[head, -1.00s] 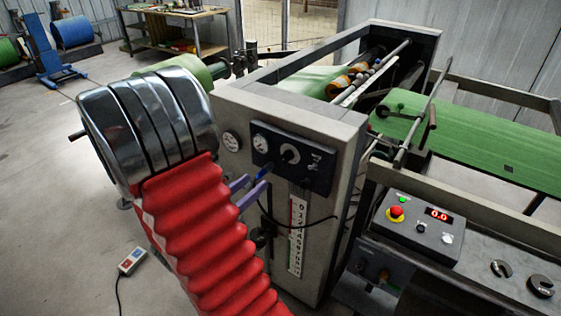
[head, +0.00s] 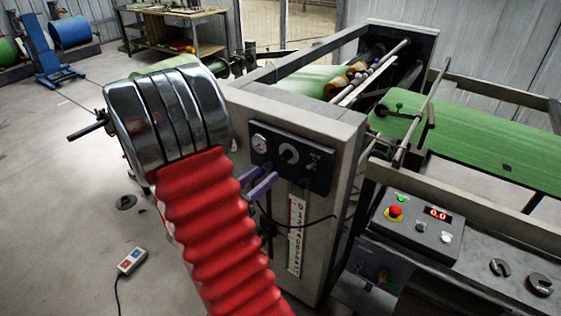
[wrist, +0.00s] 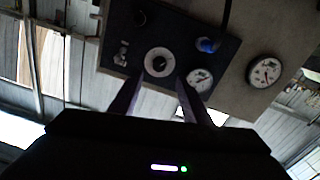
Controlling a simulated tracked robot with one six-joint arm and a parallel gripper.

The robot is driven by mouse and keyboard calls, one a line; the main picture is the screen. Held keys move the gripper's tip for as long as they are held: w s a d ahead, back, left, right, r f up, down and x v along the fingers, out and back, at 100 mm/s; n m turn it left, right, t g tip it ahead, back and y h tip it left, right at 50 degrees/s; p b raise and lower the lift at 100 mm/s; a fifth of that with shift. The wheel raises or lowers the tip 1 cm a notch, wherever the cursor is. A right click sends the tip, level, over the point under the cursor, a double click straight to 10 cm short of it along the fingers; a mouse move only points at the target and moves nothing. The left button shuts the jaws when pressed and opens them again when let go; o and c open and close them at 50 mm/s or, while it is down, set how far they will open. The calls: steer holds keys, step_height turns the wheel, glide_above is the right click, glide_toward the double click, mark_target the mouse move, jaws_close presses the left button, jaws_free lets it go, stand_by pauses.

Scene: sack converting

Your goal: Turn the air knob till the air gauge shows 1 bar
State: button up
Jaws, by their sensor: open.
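The air knob (head: 289,153) is a dark round knob on a pale ring, on the black panel (head: 320,178) of the machine's end. A small white gauge (head: 259,143) sits left of it, its needle too small to read. In the wrist view the knob (wrist: 159,62) shows just beyond my fingertips, with the panel gauge (wrist: 199,79) close to the right finger. My gripper (head: 257,182) has two purple fingers, apart and empty, at the panel's lower left edge in the head view. In the wrist view my gripper (wrist: 158,82) points towards the knob; contact is not visible.
A larger gauge (wrist: 265,71) is on the pale frame beside the panel. A numbered scale (head: 297,236) and a black cable lie below. A console (head: 413,222) reads 0.0.

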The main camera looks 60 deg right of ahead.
mark_target(283, 158)
steer(key=shift+s+d, duration=0.3)
steer(key=shift+d, duration=1.25)
steer(key=shift+s+d, duration=0.35)
steer(key=shift+d, duration=1.25)
steer(key=shift+s+d, duration=0.3)
steer(key=shift+d, duration=1.25)
steer(key=shift+c, duration=0.5)
steer(key=c, duration=0.9)
steer(key=shift+c, duration=0.2)
steer(key=shift+m, duration=0.4)
steer(key=m, duration=1.2)
